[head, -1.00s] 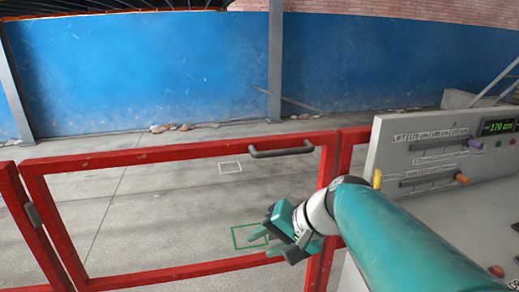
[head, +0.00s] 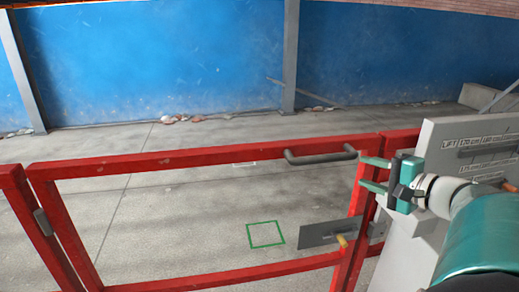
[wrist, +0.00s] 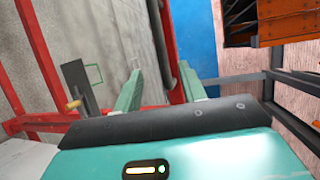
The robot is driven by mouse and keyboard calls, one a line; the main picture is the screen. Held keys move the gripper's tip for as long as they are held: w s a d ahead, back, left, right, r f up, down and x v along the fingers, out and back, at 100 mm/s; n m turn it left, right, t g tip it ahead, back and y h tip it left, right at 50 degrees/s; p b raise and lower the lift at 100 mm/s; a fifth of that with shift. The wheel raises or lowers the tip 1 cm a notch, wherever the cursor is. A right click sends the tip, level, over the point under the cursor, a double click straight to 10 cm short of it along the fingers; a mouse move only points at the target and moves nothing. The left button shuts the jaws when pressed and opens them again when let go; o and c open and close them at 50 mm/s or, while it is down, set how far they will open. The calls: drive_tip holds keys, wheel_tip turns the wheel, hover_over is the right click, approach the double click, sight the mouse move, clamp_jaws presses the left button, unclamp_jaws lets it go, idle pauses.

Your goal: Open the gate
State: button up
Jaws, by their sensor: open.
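The red gate (head: 160,159) stands across the floor, its right upright close beside the fixed red post. A dark grey handle (head: 320,158) is on the right end of its top rail. Lower on that side is a grey latch plate (head: 318,236) with a yellow knob (head: 342,241); the plate (wrist: 76,85) and knob (wrist: 73,104) also show in the wrist view. My gripper (head: 363,174) is open and empty, fingers pointing left, just right of the handle's right end. In the wrist view, red and dark bars (wrist: 171,45) pass between or beyond my fingers (wrist: 160,85); contact is unclear.
A grey control panel (head: 450,145) stands at the right, close to my arm. A hinge (head: 41,222) is at the gate's left.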

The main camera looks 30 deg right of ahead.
sight(330, 160)
drive_tip(key=x, duration=1.3)
drive_tip(key=shift+w+d, duration=0.2)
drive_tip(key=shift+w, duration=0.2)
drive_tip(key=shift+c, duration=0.2)
clamp_jaws()
